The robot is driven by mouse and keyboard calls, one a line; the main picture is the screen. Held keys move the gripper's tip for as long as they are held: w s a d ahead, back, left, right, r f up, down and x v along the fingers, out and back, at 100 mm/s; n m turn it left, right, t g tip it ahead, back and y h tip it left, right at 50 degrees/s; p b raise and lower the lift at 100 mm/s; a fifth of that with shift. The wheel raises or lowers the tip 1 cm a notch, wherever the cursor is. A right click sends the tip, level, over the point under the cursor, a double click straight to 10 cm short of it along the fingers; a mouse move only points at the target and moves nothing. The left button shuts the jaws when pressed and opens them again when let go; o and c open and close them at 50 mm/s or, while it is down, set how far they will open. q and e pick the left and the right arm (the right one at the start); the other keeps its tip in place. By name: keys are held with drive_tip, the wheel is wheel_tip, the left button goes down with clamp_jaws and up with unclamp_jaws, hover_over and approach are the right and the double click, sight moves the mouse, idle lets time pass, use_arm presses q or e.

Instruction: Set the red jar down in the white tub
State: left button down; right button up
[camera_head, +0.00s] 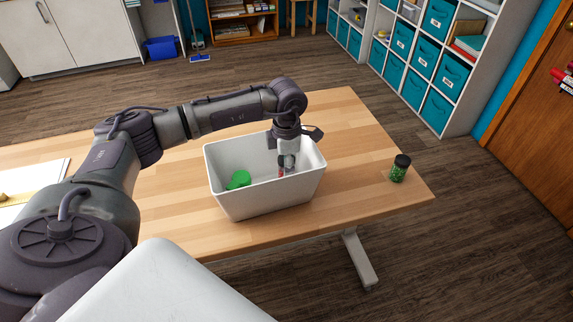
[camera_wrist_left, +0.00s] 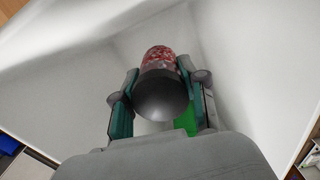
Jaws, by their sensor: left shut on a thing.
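The white tub (camera_head: 265,195) stands on the wooden table. My left gripper (camera_head: 286,164) reaches down inside the tub, toward its right end. It is shut on the red jar (camera_head: 282,171), of which only a little red shows in the head view. In the left wrist view the red jar (camera_wrist_left: 158,58) has red contents and a dark lid (camera_wrist_left: 161,95), held between the two fingers of the left gripper (camera_wrist_left: 160,88). White tub walls (camera_wrist_left: 240,60) surround it. I cannot tell whether the jar touches the tub floor. My right gripper is not in view.
A green object (camera_head: 239,179) lies in the left part of the tub. A jar with green contents and a black lid (camera_head: 399,168) stands near the table's right edge. The wooden table (camera_head: 345,130) is clear between the tub and that jar. Shelves (camera_head: 425,60) stand behind.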

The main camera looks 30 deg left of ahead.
use_arm(q)
drive_tip(key=shift+f, duration=0.1)
drive_tip(key=shift+f+b, duration=1.45)
drive_tip(key=shift+f, duration=0.25)
drive_tip(key=shift+s+r, duration=0.1)
drive_tip(key=shift+r, duration=0.25)
drive_tip(key=shift+f, duration=0.15)
drive_tip(key=shift+f, duration=0.3)
drive_tip(key=shift+r, duration=0.2)
drive_tip(key=shift+r, duration=0.2)
drive_tip(key=shift+f, duration=0.1)
